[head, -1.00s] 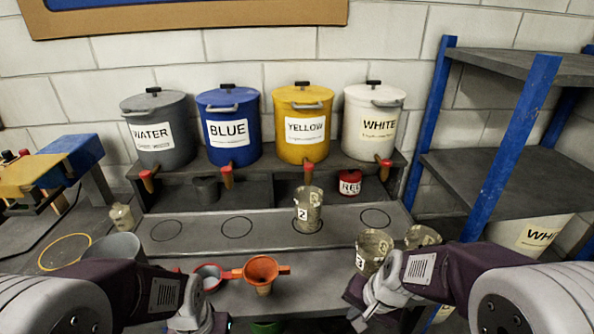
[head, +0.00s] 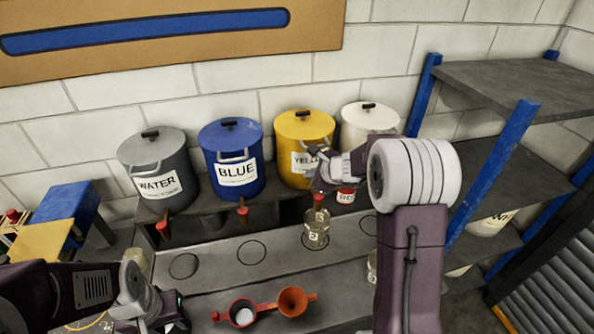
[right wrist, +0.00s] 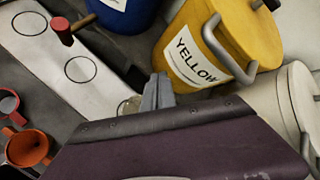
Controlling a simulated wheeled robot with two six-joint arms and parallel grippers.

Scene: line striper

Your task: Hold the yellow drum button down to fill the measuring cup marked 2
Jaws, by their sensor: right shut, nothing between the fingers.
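The yellow drum (head: 304,128) stands on the back ledge, third from the left; its label is partly covered by my right arm. It also shows in the right wrist view (right wrist: 196,28). A red-tipped tap button (head: 319,197) is below it. The measuring cup marked 2 (head: 316,233) stands upright on the shelf under that button. My right gripper (head: 319,184) is shut and empty, in front of the yellow drum just by the button; I cannot tell whether it touches it. Its fingers show in the right wrist view (right wrist: 157,90). My left gripper (head: 172,312) is low at left; its jaws are unclear.
The grey water drum (head: 155,160), blue drum (head: 230,140) and white drum (head: 366,118) flank the yellow one. An orange funnel (head: 293,301) and a red-rimmed cup (head: 242,313) sit on the lower shelf. A rack with blue posts (head: 497,155) stands at right.

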